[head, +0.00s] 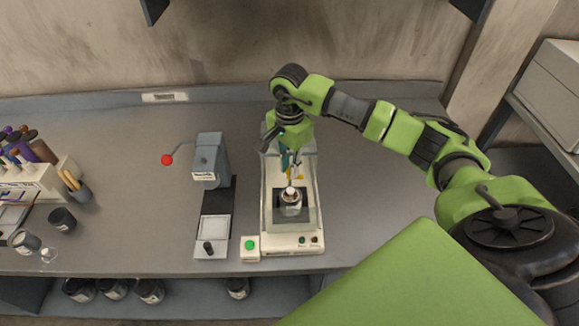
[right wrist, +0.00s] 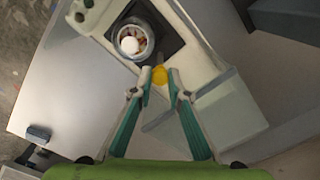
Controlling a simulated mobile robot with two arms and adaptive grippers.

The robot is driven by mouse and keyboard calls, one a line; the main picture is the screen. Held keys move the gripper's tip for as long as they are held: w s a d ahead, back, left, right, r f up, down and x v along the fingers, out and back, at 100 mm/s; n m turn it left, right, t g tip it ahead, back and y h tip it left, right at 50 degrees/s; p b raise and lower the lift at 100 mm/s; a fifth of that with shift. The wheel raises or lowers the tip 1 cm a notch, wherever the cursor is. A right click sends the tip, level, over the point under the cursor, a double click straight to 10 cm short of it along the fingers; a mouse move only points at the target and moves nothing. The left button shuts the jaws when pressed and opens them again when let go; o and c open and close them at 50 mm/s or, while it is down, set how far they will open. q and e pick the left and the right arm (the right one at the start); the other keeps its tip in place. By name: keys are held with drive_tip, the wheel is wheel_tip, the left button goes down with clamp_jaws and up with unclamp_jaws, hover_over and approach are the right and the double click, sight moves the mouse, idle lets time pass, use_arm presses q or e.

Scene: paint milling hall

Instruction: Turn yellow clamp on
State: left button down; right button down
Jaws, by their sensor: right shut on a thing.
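The yellow clamp (head: 299,177) is a small yellow piece on the cream machine (head: 308,240), just behind a small jar (head: 290,209). In the right wrist view the clamp (right wrist: 159,75) shows as a rounded yellow knob between the fingertips. My right gripper (head: 289,163) reaches down from above onto the machine. Its teal fingers (right wrist: 159,88) are shut on the yellow clamp, and they partly cover it in the head view. The jar (right wrist: 133,42) stands on a dark square plate, with a pale round thing at its top. My left gripper is not in view.
A grey press (head: 208,155) with a red-knobbed lever stands left of the machine. A green button box (head: 250,246) sits at the machine's front left corner. Cups and a bottle rack (head: 30,185) are at the far left. The bench (head: 380,150) right of the machine is clear.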

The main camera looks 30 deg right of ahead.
drive_tip(key=m+b, duration=0.3)
drive_tip(key=shift+f+m, duration=0.15)
drive_tip(key=shift+m, duration=0.15)
drive_tip(key=m+b, duration=0.3)
drive_tip(key=m, duration=0.2)
drive_tip(key=shift+m, duration=0.3)
drive_tip(key=m+b, duration=0.1)
drive_tip(key=m, duration=0.3)
drive_tip(key=shift+b, duration=0.3)
drive_tip(key=shift+r+m+b, duration=0.2)
drive_tip(key=shift+m+b, duration=0.25)
drive_tip(key=shift+m, duration=1.65)
drive_tip(key=c, duration=1.9)
unclamp_jaws()
